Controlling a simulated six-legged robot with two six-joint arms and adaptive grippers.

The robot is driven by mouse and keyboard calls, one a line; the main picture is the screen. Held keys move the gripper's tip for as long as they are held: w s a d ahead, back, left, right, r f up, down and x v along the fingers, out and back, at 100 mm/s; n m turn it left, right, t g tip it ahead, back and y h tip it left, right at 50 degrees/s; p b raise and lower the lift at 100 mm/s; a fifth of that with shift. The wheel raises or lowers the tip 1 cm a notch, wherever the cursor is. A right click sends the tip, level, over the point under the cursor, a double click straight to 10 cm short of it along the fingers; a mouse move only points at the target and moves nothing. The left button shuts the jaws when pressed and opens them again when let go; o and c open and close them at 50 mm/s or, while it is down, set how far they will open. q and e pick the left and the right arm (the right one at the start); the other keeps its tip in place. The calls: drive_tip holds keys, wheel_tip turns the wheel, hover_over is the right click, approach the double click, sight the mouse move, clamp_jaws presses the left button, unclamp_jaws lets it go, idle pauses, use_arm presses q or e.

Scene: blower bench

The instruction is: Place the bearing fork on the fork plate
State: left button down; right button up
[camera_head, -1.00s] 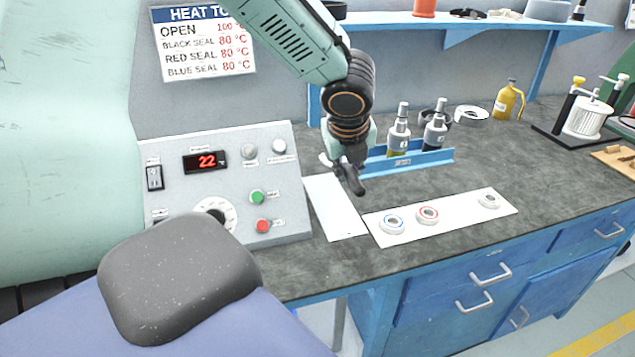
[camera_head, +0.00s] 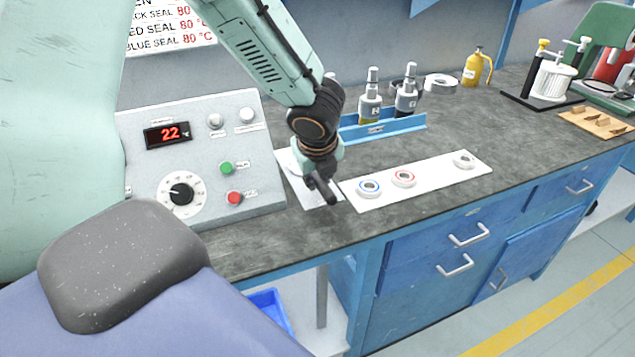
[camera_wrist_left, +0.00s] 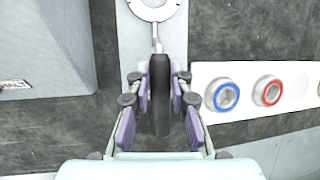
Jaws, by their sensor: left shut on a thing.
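My left gripper (camera_head: 322,188) is shut on the dark handle of the bearing fork (camera_wrist_left: 160,95). In the left wrist view the handle lies between the two fingers. A thin metal shaft leads from it to a pale, rounded fork head at the top edge, partly cut off. The fork plate (camera_wrist_left: 128,45) is a white rectangle under the shaft and head; it also shows in the head view (camera_head: 326,202), partly hidden by the gripper. I cannot tell whether the fork touches the plate. My right gripper is not in view.
A white strip (camera_head: 435,180) with blue, red and plain bearing rings lies just right. The control box (camera_head: 200,160), reading 22, stands left. A blue rack (camera_head: 385,129) with bottles is behind. Bare bench runs along the front edge.

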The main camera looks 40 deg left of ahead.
use_arm(q)
drive_tip(key=shift+w+f, duration=0.1)
drive_tip(key=shift+w, duration=0.05)
drive_tip(key=shift+f, duration=0.15)
drive_tip(key=c, duration=1.2)
unclamp_jaws()
drive_tip(key=shift+d+r+p, duration=0.1)
drive_tip(key=shift+r+p, duration=0.2)
drive_tip(key=shift+r, duration=0.25)
drive_tip(key=p+v, duration=0.4)
drive_tip(key=v, duration=0.7)
drive_tip(key=shift+s, duration=0.4)
